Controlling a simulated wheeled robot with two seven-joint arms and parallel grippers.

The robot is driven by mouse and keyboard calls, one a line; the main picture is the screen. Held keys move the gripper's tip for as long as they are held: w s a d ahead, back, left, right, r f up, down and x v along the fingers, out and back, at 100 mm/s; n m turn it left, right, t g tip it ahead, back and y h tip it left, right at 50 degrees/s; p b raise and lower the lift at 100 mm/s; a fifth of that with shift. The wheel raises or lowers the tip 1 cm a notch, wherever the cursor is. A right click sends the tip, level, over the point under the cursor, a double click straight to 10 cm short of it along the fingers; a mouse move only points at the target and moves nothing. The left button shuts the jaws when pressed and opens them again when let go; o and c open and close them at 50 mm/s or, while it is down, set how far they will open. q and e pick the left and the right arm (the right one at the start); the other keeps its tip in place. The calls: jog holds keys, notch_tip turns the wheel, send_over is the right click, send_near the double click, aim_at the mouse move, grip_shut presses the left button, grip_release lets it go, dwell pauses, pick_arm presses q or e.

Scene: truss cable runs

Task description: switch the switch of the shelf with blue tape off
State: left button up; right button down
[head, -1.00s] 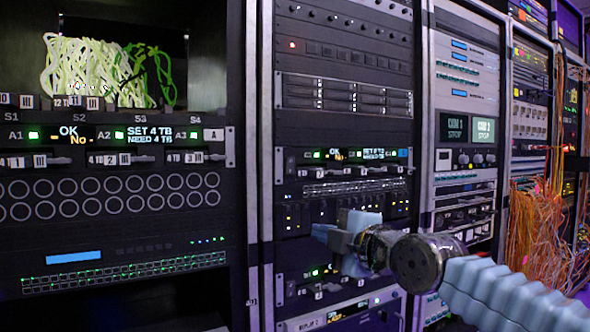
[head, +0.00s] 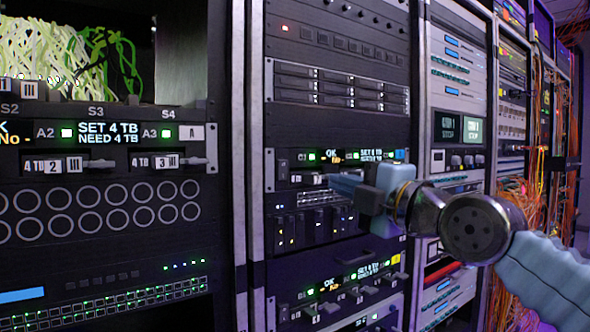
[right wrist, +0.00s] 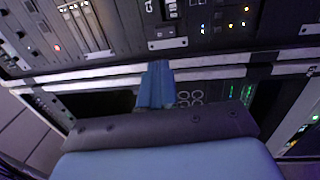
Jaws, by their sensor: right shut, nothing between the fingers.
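The shelf with blue tape (head: 285,167) is in the middle rack in the head view. Its blue tape (head: 400,155) is at the right end, beside small screens reading OK and a SET/NEED line. A row of small switches runs under the screens. My right gripper (head: 340,184) is in front of the right part of this row and hides some of it. It is shut and empty, its fingers pointing left. I cannot tell whether it touches a switch. Its blue fingers also show in the right wrist view (right wrist: 157,85), before a rack front. My left gripper is out of view.
Below is a similar shelf with yellow tape (head: 396,259). Between them is a dark panel (head: 285,230) with slots. The left rack holds a switch shelf (head: 100,165) marked A. Orange cables (head: 550,205) hang at the far right.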

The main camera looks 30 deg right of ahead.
jog(key=p, duration=0.4)
send_near(285, 165)
jog(key=w, duration=0.3)
jog(key=w+r, duration=0.1)
jog(key=w, duration=0.1)
jog(key=shift+w+a, duration=0.1)
jog(key=shift+a, duration=0.1)
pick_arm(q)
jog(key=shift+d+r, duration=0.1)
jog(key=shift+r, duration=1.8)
pick_arm(e)
jog(key=shift+w, duration=0.75)
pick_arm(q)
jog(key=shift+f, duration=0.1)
